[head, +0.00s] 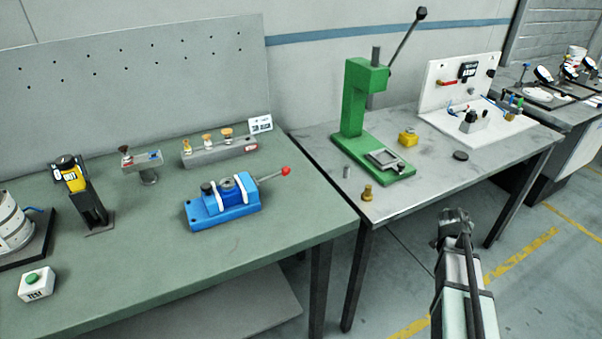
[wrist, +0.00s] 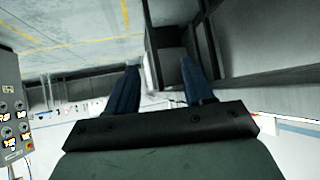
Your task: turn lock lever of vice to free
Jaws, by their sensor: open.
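The blue vice (head: 222,209) sits on the green-topped bench at the left in the head view. A thin lever with a red ball end (head: 285,171) sticks out from its right side, pointing right and slightly up. My gripper (head: 454,214) is in front of the right-hand bench, over the floor, well to the right of the vice and apart from it. In the wrist view my gripper (wrist: 160,82) shows two blue fingers spread apart with nothing between them. The vice does not show clearly in the wrist view.
A yellow and black device (head: 76,183), a button box (head: 37,283) and a grey block with knobs (head: 218,148) are around the vice. The bench front is clear.

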